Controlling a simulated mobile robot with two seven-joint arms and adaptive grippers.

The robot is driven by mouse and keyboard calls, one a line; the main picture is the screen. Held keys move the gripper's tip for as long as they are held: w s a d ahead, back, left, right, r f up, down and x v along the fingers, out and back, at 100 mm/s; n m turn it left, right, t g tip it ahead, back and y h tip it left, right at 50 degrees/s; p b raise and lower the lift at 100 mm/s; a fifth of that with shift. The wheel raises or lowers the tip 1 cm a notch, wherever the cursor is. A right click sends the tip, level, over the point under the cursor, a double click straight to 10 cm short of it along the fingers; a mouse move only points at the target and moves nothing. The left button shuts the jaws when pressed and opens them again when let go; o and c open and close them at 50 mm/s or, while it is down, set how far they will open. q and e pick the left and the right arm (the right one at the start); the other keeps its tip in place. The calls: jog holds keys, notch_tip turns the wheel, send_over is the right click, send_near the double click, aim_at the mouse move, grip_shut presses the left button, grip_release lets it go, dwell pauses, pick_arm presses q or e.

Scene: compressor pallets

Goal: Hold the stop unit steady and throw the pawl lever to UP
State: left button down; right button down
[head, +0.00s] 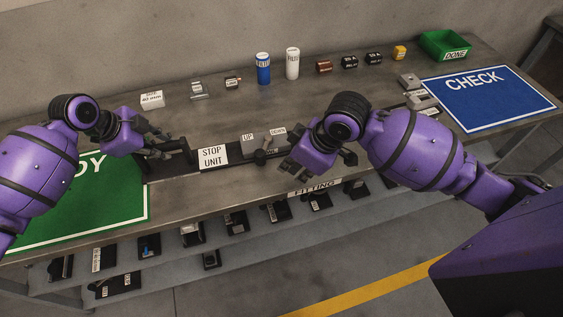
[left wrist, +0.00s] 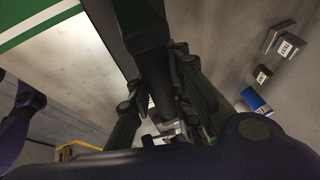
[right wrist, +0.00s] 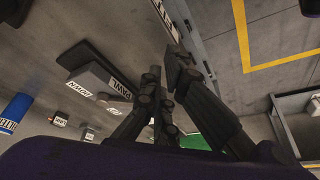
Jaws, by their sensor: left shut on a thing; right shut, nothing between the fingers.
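The stop unit is a long dark base with a white STOP UNIT plate (head: 213,157) and a grey block (head: 250,149) marked UP on its left and DOWN on its right. A short dark pawl lever (head: 261,155) stands at the block's front; its exact setting is hard to tell. My left gripper (head: 183,147) is shut on a dark bar at the unit's left end; the bar (left wrist: 153,65) shows between its fingers in the left wrist view. My right gripper (head: 350,158) is shut and empty, right of the block. The right wrist view shows the grey block (right wrist: 90,82) beside the fingers.
A green mat (head: 110,205) lies left and a blue CHECK mat (head: 485,98) right. A green DONE bin (head: 446,45) stands at the back right. Blue (head: 263,68) and white (head: 292,63) filters and small parts line the back. A FITTING label (head: 315,187) marks the front edge.

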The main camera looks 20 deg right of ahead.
pick_arm(q)
jog(key=shift+s+f, duration=0.35)
jog(key=shift+f, duration=0.2)
pick_arm(e)
jog(key=v, duration=0.9)
jog(key=shift+s+r, duration=0.15)
jog(key=shift+r, duration=0.25)
pick_arm(q)
jog(key=shift+a, duration=0.1)
jog(key=c, duration=1.9)
grip_release()
jog(key=o, duration=0.3)
jog(key=shift+w, duration=0.15)
jog(key=shift+o, duration=0.4)
jog(key=shift+w+r, duration=0.15)
jog(key=shift+r, duration=0.15)
jog(key=shift+r, duration=0.1)
